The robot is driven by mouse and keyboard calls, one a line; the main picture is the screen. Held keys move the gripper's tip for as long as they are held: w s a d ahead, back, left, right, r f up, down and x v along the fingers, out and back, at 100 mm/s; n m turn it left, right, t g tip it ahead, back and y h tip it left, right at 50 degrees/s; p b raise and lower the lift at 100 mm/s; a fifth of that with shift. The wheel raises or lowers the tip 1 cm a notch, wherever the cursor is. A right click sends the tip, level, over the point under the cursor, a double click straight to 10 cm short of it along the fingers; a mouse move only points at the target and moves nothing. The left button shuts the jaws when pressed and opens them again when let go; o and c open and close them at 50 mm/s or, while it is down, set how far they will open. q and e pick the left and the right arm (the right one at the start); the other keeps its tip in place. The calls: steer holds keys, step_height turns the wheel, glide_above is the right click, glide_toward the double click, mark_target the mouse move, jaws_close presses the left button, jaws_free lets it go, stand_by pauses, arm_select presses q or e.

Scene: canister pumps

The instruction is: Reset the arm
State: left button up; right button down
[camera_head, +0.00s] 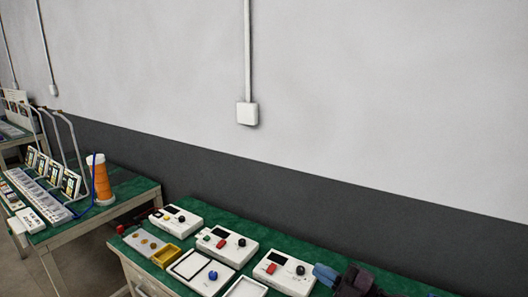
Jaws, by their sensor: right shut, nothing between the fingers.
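My right gripper (340,279) is at the bottom edge, right of the middle, dark with a blue part at its left end. It is shut and holds nothing. It is just right of a white device (272,284) with a red and a black knob and a small dark screen. I cannot tell how high it is above the green table (300,248). Most of my right arm is cut off by the frame. My left gripper is not in view.
Other white devices (226,245) (176,220), a tray with a blue knob (200,270) and a yellow box (166,256) crowd the table's left part. The grey wall (380,100) stands behind.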

steer(key=s+d+f+m+t+h, duration=0.2)
steer(key=s+d+f+m+h, duration=0.15)
steer(key=d+m+h, duration=0.4)
steer(key=s+d+f+m+t+h, duration=0.1)
steer(key=s+d+f+m+h, duration=0.25)
steer(key=m+h, duration=0.55)
steer(key=s+d+f+m+g, duration=0.1)
steer(key=s+f+m+g, duration=0.2)
steer(key=s, duration=0.4)
steer(key=s+d+f+g, duration=0.2)
steer(key=s+g, duration=0.2)
steer(key=s, duration=0.3)
steer(key=s+d+f+m+g, duration=0.1)
steer(key=s+f+m+g, duration=0.2)
steer(key=s, duration=0.5)
steer(key=w+f+n+t+b, duration=0.1)
steer(key=w+f+t+b, duration=0.2)
steer(key=f, duration=0.7)
steer(key=w+f+n+t+b, duration=0.1)
steer(key=w+f+t+b, duration=0.2)
steer(key=f+b, duration=0.4)
step_height(320, 180, down, 4)
steer(key=shift+w+f+y, duration=0.2)
steer(key=shift+w+y, duration=0.15)
